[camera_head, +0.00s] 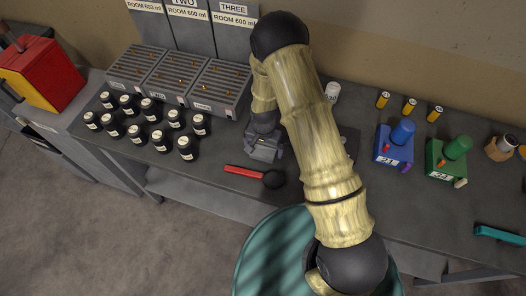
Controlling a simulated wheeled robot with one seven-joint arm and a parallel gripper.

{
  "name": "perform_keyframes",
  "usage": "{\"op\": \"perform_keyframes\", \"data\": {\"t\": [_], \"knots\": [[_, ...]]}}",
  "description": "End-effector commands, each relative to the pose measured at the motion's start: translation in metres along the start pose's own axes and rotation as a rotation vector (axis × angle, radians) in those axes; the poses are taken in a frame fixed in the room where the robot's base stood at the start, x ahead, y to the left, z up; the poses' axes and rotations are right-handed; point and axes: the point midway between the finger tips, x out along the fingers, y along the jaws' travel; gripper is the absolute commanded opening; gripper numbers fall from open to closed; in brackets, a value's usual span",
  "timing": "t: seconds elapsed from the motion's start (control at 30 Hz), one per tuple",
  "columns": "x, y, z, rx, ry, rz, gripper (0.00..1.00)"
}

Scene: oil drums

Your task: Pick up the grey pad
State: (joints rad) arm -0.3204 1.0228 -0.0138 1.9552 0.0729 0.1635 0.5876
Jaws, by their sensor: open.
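My gripper (264,152) points down over the dark workbench (215,190), between the rack of grey trays and the red-handled tool. It is open; its fingertips are small and dark in this view. I cannot clearly make out a grey pad. It may be hidden under my gripper or behind my arm, which covers the middle of the bench.
A red-handled tool (246,173) with a round black head lies in front of my gripper. Several black jars (150,110) stand left, before the grey trays (180,78). Blue (394,146) and green (447,156) devices stand right. A teal drum (262,258) is in front.

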Motion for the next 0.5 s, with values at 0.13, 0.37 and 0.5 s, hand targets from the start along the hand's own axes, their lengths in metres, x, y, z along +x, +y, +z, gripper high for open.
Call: {"op": "perform_keyframes", "data": {"t": [0.13,0.37,0.5], "knots": [[0.0,0.0001,0.0001,0.0,0.0,0.0,1.0],[-0.0001,0.0001,0.0001,0.0,0.0,0.0,1.0],[-0.0002,0.0002,0.0001,0.0,0.0,0.0,0.76]]}}
